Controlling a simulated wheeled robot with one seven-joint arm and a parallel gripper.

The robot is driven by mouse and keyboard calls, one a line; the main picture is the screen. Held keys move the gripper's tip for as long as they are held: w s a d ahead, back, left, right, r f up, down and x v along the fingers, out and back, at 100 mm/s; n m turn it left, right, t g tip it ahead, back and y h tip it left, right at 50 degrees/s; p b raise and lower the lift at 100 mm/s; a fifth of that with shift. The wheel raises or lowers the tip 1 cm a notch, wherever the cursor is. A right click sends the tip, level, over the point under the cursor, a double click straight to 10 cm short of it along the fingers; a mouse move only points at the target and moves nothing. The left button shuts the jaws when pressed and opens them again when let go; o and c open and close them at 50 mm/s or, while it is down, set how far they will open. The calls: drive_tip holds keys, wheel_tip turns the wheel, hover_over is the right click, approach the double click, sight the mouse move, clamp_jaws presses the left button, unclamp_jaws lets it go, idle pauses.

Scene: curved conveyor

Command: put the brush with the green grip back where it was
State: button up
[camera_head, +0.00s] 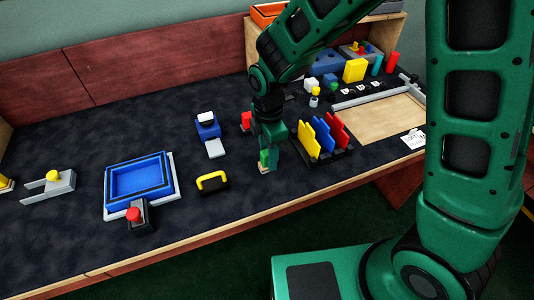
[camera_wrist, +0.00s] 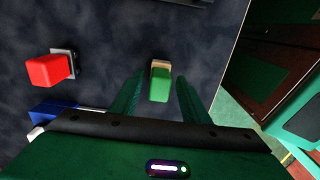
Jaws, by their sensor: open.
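The brush with the green grip (camera_head: 264,157) stands on the dark table near its front edge, with a tan part at its base (camera_head: 265,170). In the wrist view the green grip (camera_wrist: 160,86) shows between the two fingers, with a tan strip at its far end. My gripper (camera_head: 270,143) points down over the brush. In the wrist view my gripper (camera_wrist: 160,80) is open, with one finger on each side of the grip and a visible gap on both sides. How deep the fingers reach around it is hard to tell.
A red block (camera_head: 246,120) on a dark mount stands close by; it also shows in the wrist view (camera_wrist: 48,70). A rack with yellow, blue and red pieces (camera_head: 325,151) stands just right. A yellow-handled block (camera_head: 212,182) and a blue tray (camera_head: 109,186) lie left, with bare table between.

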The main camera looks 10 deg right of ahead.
wheel_tip(320, 180, up, 12)
drive_tip(key=shift+f, duration=0.15)
idle(0.3)
drive_tip(key=s+d+r+m, duration=0.25)
drive_tip(key=d+m, duration=0.45)
drive_tip(key=d, duration=0.5)
drive_tip(key=s+d+r+m, duration=0.25)
drive_tip(key=d+m, duration=0.35)
drive_tip(key=d, duration=0.5)
drive_tip(key=s+d+m, duration=1.2)
drive_tip(key=s+m, duration=0.2)
drive_tip(key=s, duration=0.1)
drive_tip(key=shift+s+m, duration=0.3)
drive_tip(key=shift+s, duration=0.1)
drive_tip(key=shift+f, duration=0.1)
